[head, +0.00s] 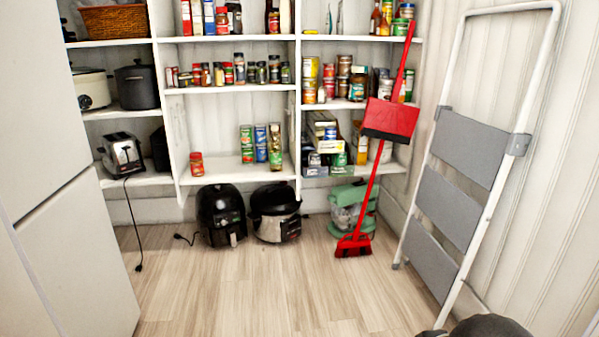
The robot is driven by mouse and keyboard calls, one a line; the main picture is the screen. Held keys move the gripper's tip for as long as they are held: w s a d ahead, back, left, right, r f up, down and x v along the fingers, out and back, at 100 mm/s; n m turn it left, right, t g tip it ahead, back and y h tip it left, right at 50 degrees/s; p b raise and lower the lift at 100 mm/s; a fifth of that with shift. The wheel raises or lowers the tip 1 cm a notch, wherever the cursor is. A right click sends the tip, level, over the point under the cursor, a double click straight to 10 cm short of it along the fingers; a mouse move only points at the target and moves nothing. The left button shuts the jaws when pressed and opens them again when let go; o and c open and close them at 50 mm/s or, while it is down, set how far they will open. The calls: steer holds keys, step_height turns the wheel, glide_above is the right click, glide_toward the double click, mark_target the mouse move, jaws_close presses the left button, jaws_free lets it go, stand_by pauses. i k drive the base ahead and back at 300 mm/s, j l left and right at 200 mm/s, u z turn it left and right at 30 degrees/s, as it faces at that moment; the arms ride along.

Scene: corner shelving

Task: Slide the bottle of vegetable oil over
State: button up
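A yellowish bottle (362,150) stands on the lower right shelf, beside boxes and partly behind the red broom handle. It may be the vegetable oil, but its label is too small to read. Other bottles (375,20) stand on the top right shelf, also too small to identify. My gripper's fingers do not show in the head view. A dark rounded shape at the bottom right edge may be part of my arm.
A red broom with dustpan (390,119) leans in front of the right shelves. A folded step ladder (462,150) leans at the right wall. An air fryer (221,214), a cooker (275,212) and a green appliance (352,205) stand on the floor. The middle floor (250,290) is clear.

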mark_target(275, 144)
steer(key=i+j, duration=0.2)
steer(key=i, duration=0.4)
steer(key=i+j, duration=0.2)
steer(key=i, duration=0.45)
steer(key=i+j+u, duration=0.1)
steer(key=i, duration=0.5)
steer(key=i+j, duration=0.15)
steer(key=j, duration=0.2)
steer(key=i+j+u, duration=0.1)
steer(key=j, duration=0.25)
steer(key=i+j, duration=0.4)
steer(key=j, duration=0.25)
steer(key=i, duration=0.5)
steer(key=j+u, duration=0.05)
steer(key=j, duration=0.05)
